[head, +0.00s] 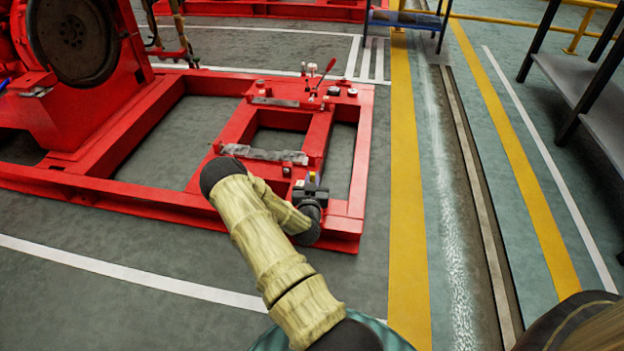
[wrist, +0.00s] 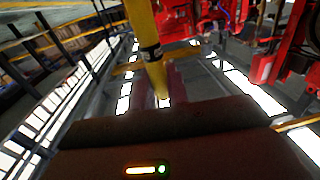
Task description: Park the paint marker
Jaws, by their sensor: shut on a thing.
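The paint marker is a yellow rod with a dark band, seen in the wrist view (wrist: 143,25). It stands up from between the fingers of my gripper (wrist: 160,100). In the head view a small yellow bit of the marker (head: 312,177) shows at the end of my gripper (head: 312,186), over the near right part of the red base frame. My gripper is shut on the marker. The marker's lower end is hidden by the gripper. I cannot make out a parking place for it.
The red base frame (head: 348,222) carries a grey strip (head: 265,154), a red-handled lever (head: 325,72) and small fittings. A large red machine (head: 85,110) stands at left. A dark-legged bench (head: 590,95) stands at right. The floor beside the yellow line (head: 407,200) is clear.

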